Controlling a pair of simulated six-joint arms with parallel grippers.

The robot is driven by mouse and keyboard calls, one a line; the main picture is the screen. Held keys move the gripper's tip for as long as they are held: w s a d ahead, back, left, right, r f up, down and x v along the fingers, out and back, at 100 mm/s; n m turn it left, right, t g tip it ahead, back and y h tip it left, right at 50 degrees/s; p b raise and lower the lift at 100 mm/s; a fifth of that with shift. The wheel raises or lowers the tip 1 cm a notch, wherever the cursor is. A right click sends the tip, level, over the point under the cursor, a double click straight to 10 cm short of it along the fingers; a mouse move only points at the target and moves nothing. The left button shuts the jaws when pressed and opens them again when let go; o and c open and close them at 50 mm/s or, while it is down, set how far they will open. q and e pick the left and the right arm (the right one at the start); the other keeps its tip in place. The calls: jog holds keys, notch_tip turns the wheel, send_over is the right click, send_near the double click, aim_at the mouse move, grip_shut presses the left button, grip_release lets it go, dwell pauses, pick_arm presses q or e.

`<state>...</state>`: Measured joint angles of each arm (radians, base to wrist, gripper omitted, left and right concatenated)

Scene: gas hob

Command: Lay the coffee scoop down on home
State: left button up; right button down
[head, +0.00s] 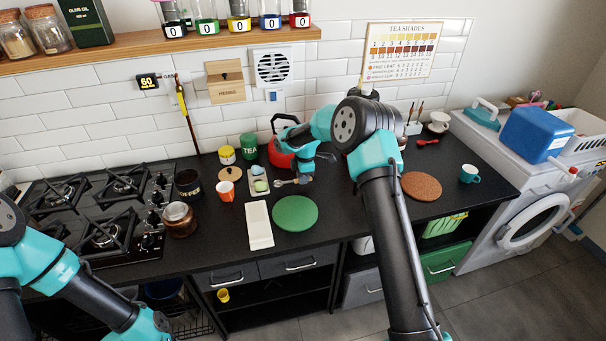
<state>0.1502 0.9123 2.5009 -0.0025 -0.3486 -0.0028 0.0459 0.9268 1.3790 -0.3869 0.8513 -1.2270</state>
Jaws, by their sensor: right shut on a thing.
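The coffee scoop (280,183) looks like a small silver spoon shape, just right of a small grey tray. My right gripper (304,178) reaches in from the right and is shut on the scoop at its right end. The scoop is low over the black worktop; I cannot tell whether it touches it. No spot marked as home can be made out. My left arm shows at the lower left, but its gripper is out of view.
The grey tray (251,186) holds small pale items. A white rectangular plate (259,226) and a green round mat (295,213) lie in front. A red kettle (279,156) stands behind, partly hidden by my arm. An orange cup (226,191) is at left.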

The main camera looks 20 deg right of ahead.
jog(key=shift+f, duration=1.1)
jog(key=c, duration=1)
grip_release()
jog(key=shift+c, duration=0.2)
notch_tip(320, 180, up, 17)
jog(key=d, duration=0.1)
jog(key=shift+r, duration=0.2)
jog(key=shift+s, duration=0.1)
